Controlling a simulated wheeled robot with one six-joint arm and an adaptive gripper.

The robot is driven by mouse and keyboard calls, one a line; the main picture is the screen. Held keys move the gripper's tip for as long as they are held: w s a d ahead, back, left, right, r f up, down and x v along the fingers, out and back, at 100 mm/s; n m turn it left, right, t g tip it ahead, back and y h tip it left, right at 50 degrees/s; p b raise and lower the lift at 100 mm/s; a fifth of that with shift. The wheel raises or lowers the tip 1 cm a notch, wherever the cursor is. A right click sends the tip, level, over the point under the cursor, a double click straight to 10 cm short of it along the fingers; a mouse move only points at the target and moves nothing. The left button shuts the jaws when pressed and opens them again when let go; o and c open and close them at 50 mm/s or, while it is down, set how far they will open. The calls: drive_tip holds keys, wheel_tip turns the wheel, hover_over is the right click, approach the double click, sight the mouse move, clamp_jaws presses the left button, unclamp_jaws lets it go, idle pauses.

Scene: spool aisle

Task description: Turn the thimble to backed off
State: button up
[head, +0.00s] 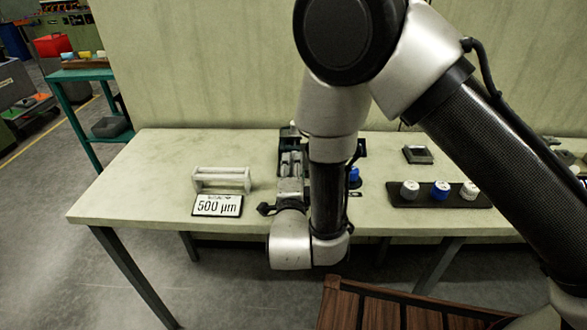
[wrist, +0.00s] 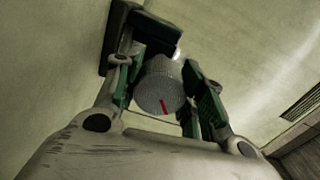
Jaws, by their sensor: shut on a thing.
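The thimble (wrist: 158,84) is a grey knurled cylinder with a red line on its round end face, seen in the wrist view. The red line points toward the lower middle of that view. My gripper (wrist: 166,75) has its green-padded fingers on either side of the thimble and is shut on it. Behind the thimble is a dark bracket (wrist: 118,38) against the pale surface. In the head view my gripper (head: 291,165) is over the bench, left of my forearm. The thimble cannot be made out there.
A sign reading 500 µm (head: 217,206) and a pale grey frame (head: 221,179) stand on the bench (head: 140,180) to the left. To the right are a dark tray (head: 430,203) with white and blue capped pieces and a small grey holder (head: 416,154). The bench's left end is clear.

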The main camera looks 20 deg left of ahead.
drive_tip(key=shift+n, duration=1.9)
drive_tip(key=o, duration=1)
drive_tip(key=shift+o, duration=0.2)
drive_tip(key=v, duration=1.2)
drive_tip(key=shift+f, duration=0.1)
drive_tip(key=shift+a, duration=0.1)
